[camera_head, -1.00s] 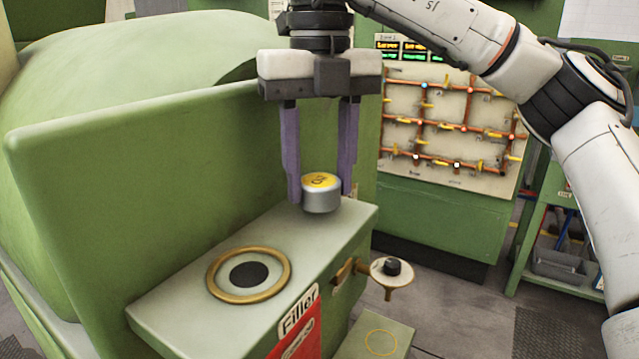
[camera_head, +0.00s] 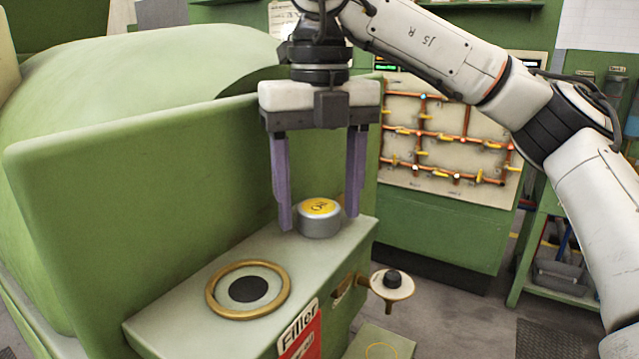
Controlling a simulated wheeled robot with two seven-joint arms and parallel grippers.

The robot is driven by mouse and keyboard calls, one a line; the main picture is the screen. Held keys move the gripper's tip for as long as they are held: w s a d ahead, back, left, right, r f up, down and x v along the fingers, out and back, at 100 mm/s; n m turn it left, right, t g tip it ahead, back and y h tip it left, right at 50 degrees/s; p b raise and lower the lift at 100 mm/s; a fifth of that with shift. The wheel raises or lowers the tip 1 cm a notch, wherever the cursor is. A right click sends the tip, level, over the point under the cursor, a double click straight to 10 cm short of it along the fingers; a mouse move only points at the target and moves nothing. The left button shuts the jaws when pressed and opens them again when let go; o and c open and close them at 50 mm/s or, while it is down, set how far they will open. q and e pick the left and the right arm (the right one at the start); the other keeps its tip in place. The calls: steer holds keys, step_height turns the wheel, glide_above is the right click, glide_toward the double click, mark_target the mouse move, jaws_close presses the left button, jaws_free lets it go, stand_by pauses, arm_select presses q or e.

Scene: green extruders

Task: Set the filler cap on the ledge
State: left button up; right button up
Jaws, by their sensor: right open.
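The filler cap (camera_head: 319,219), a short grey cylinder with a yellow top, sits upright on the back right part of the pale green ledge (camera_head: 200,322). My right gripper (camera_head: 319,219) points straight down over it. Its two purple fingers are spread, one on each side of the cap, with a gap visible on both sides. The filler opening, a brass ring (camera_head: 212,300) around a dark centre, is uncovered at the front left of the ledge. My left gripper is not in view.
A tall green wall (camera_head: 130,190) stands behind the ledge on the left. A small round knob plate (camera_head: 391,289) sticks out at the ledge's right side. A pipe panel (camera_head: 450,170) stands farther back. The ledge between cap and ring is clear.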

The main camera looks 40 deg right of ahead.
mark_target(319, 208)
step_height(319, 208, up, 12)
steer(key=shift+r, duration=0.15)
stand_by(0.4)
steer(key=shift+a, duration=0.1)
